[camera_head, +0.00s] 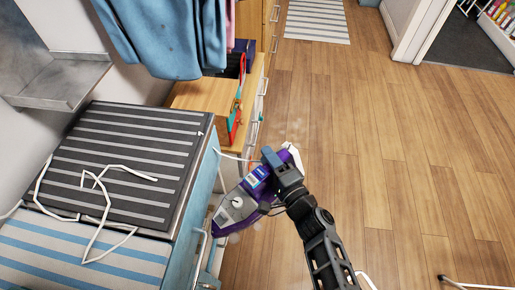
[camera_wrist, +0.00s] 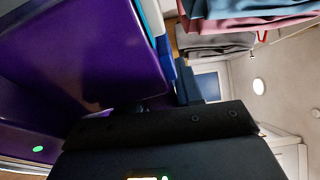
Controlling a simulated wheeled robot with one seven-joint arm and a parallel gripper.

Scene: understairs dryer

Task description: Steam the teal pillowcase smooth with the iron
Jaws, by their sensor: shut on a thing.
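My gripper (camera_head: 277,172) is shut on the purple iron (camera_head: 238,207) and holds it in the air over the gap between the cabinet front and the wood floor. The iron is tilted, with its nose toward the lower left. Faint white puffs show around it. In the wrist view the iron's purple body (camera_wrist: 85,50) fills the upper left. A blue cloth (camera_head: 165,38) hangs at the top left of the head view, apart from the iron. I cannot tell whether it is the teal pillowcase. Hanging blue-grey cloth (camera_wrist: 240,8) also shows in the wrist view.
A dark striped mat (camera_head: 130,150) lies on the cabinet top, with a white cord (camera_head: 103,205) looped over it. A blue-striped cloth (camera_head: 70,255) lies in front. A wooden cabinet (camera_head: 205,97) with drawer handles stands behind. The wood floor (camera_head: 400,150) at right is mostly clear.

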